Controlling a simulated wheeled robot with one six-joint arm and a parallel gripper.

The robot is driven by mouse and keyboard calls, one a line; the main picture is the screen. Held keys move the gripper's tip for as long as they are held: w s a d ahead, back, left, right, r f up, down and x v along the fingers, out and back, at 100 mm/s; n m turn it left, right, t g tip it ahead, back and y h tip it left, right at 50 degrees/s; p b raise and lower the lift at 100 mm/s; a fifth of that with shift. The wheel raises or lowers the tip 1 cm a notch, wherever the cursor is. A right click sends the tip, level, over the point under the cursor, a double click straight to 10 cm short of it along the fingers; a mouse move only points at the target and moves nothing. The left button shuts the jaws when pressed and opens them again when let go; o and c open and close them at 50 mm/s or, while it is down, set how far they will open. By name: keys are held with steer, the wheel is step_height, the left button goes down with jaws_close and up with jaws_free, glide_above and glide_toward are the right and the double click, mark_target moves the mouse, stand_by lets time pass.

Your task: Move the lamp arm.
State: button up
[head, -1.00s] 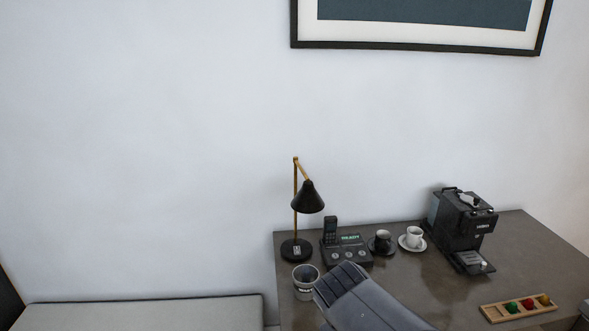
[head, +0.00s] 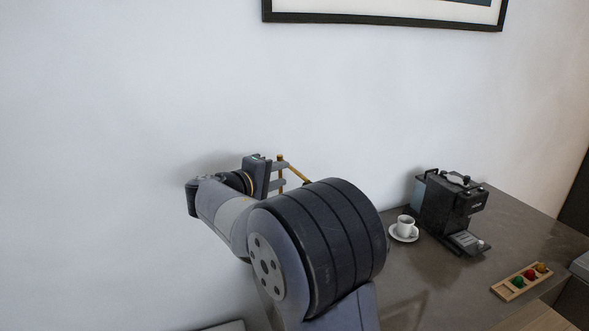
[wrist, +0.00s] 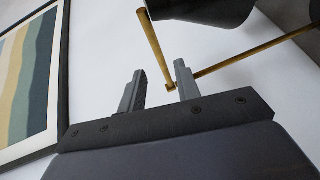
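The lamp's short brass arm (head: 298,174) slopes down to the right from the top of its upright brass post (head: 281,178). My own arm hides the shade and base in the head view. In the wrist view the lamp arm (wrist: 155,45) runs from the black shade (wrist: 205,8) to its joint with the post (wrist: 250,49). My gripper (wrist: 159,72) is open, with a clear gap between its fingers. The joint appears beside the right finger, which overlaps part of the brass. Contact cannot be told. My gripper (head: 284,173) also shows at the post's top in the head view.
A coffee machine (head: 451,207), a white cup (head: 405,225) on a saucer and a wooden tray (head: 507,292) of coloured pods stand on the dark counter (head: 440,290). A framed picture (wrist: 50,80) hangs on the wall. My arm hides the counter's left part.

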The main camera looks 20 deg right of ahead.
mark_target(293, 171)
steer(key=x, duration=0.8)
steer(key=shift+p, duration=0.4)
steer(key=shift+f, duration=0.1)
jaws_close()
